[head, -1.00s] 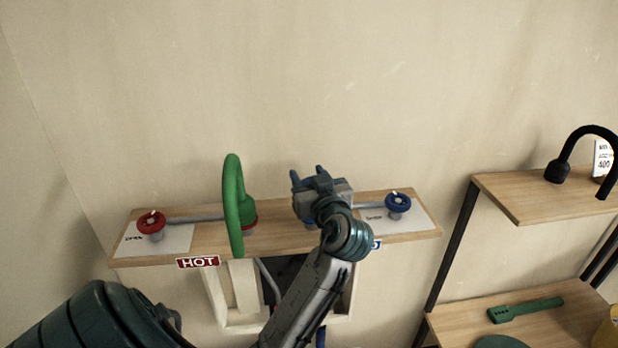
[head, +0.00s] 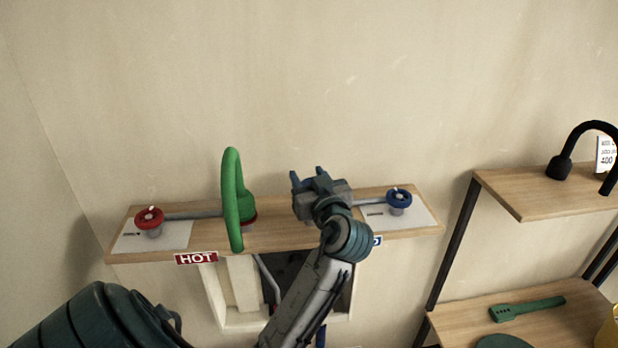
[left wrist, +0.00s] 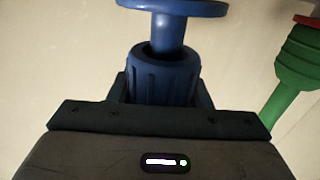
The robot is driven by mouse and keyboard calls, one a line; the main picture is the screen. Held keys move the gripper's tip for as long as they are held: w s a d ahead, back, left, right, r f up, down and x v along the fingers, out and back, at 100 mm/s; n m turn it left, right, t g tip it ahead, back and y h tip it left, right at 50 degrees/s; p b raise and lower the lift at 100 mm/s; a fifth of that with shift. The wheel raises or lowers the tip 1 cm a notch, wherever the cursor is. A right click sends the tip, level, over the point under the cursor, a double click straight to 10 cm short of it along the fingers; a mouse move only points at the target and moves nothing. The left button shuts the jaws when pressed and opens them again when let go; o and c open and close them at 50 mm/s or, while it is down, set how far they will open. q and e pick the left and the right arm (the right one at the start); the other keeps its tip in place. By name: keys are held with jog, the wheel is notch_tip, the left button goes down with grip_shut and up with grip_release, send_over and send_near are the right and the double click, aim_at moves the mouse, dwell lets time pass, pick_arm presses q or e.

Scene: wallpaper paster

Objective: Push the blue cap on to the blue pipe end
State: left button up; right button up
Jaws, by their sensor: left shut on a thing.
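My left gripper (head: 310,180) is over the middle-right of the wooden shelf, its fingers pointing up and away. In the left wrist view its jaws are shut on the blue cap (left wrist: 162,78), a ribbed cylinder with an open mouth. The blue pipe end (left wrist: 172,30), a narrower stem below a wide flange (left wrist: 172,6), lines up with the cap's mouth and meets it. How deep the stem sits in the cap cannot be told. In the head view my gripper hides the cap and pipe end. My right gripper is not in view.
The wooden shelf (head: 285,238) carries a green curved spout (head: 232,200), a red valve (head: 149,217) and a blue valve (head: 398,198). A HOT sign (head: 196,258) is on its front edge. Another shelf (head: 545,195) with a black spout (head: 585,135) stands right.

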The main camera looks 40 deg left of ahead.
pick_arm(q)
jog(key=shift+f+b, duration=1.2)
jog(key=shift+f, duration=0.15)
jog(key=o, duration=1.1)
jog(key=shift+c, duration=0.2)
